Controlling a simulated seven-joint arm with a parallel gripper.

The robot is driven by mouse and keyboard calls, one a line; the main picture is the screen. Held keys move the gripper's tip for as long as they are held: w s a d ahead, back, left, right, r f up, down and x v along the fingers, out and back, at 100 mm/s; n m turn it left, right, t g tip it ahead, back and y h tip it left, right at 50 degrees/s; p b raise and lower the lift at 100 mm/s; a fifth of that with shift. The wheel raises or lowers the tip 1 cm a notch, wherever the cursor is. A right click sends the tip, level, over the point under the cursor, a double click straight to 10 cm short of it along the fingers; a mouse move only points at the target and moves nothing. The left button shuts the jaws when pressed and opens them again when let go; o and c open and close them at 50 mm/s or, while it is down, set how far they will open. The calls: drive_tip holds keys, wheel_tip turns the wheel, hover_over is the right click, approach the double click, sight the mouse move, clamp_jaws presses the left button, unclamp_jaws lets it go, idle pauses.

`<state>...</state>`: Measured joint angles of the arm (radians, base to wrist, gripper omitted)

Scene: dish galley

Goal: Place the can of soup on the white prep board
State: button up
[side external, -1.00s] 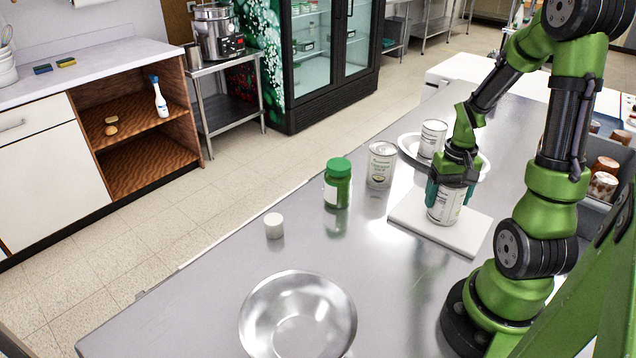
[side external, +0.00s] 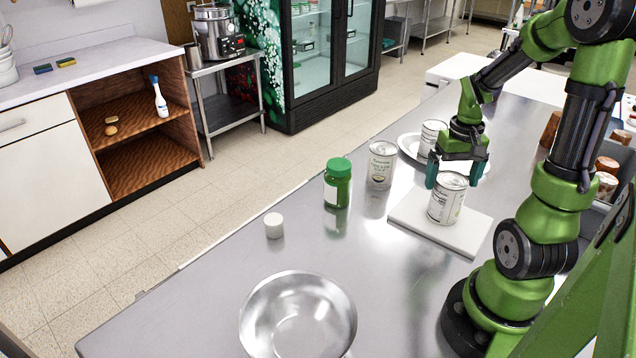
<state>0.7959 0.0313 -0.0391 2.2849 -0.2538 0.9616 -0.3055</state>
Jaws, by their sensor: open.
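A can with a pale label (side external: 447,199) stands upright on the white prep board (side external: 408,219). My gripper (side external: 456,180) is open just above this can, with its fingers spread apart and clear of the can's body. A second can (side external: 381,165) stands upright on the steel counter to the left of the board. A third can (side external: 433,137) stands on a white plate (side external: 406,146) behind the board. The labels are too small to read, so I cannot tell for sure which one is soup.
A green-lidded jar (side external: 338,184), a small white cylinder (side external: 274,225) and a steel bowl (side external: 298,316) stand on the steel counter (side external: 215,285). Several brown-topped containers (side external: 606,173) are at the right. The counter between bowl and board is clear.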

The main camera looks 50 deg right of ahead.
wheel_tip(320, 180, up, 6)
drive_tip(key=shift+r, duration=0.1)
drive_tip(key=shift+a+r, duration=0.1)
drive_tip(key=shift+r, duration=0.15)
drive_tip(key=w+a+r+n+t, duration=0.1)
drive_tip(key=a+r+t, duration=0.1)
drive_tip(key=a, duration=0.6)
drive_tip(key=w+a+r+n+t+y, duration=0.1)
drive_tip(key=w+a+r+n+t, duration=0.1)
drive_tip(key=a, duration=0.6)
drive_tip(key=w+a+r+n+t+y, duration=0.1)
drive_tip(key=a+r+n+t, duration=0.1)
drive_tip(key=a, duration=0.6)
drive_tip(key=shift+w+r+t, duration=0.25)
drive_tip(key=shift+r+t, duration=0.35)
drive_tip(key=shift+r, duration=0.05)
